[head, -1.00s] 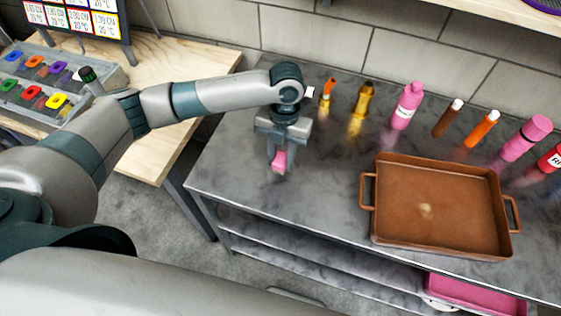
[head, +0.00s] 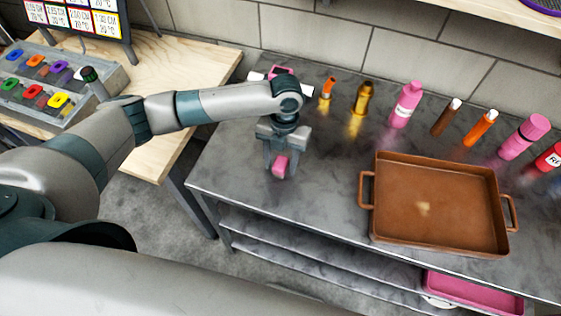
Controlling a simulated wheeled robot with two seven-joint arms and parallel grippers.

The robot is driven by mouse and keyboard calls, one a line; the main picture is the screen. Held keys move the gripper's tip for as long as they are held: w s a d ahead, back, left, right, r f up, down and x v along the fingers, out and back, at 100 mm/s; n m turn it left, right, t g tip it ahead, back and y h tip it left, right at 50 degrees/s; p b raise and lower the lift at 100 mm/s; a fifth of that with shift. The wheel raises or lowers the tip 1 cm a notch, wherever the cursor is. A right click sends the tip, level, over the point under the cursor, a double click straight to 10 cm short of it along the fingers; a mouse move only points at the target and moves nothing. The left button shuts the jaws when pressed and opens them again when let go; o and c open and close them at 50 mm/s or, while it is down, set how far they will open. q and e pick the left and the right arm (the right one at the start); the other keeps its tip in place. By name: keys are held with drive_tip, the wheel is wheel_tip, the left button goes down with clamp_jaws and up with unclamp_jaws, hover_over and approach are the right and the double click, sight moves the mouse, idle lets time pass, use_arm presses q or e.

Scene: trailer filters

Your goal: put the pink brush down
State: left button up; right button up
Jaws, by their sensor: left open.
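The pink brush (head: 281,166) shows as a small pink block between the fingers of my left gripper (head: 281,163), over the left part of the grey steel table (head: 325,210). The gripper points down with its fingers open on both sides of the brush. Most of the brush is hidden by the gripper, and I cannot tell whether it touches the tabletop. My right gripper is not in view.
A brown tray (head: 378,228) with handles stands to the right. Along the wall are a gold bottle (head: 362,98), a pink bottle (head: 405,105) and other bottles. A partly hidden pink and white item (head: 281,71) is behind my wrist. The table's front left is clear.

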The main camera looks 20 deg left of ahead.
sight(283, 158)
use_arm(q)
drive_tip(key=shift+r, duration=0.15)
drive_tip(key=shift+w+r, duration=0.15)
drive_tip(key=shift+r, duration=0.4)
wheel_tip(283, 158, up, 11)
drive_tip(key=w+b, duration=0.1)
drive_tip(key=b, duration=0.2)
drive_tip(key=shift+w, duration=0.25)
drive_tip(key=shift+f, duration=0.15)
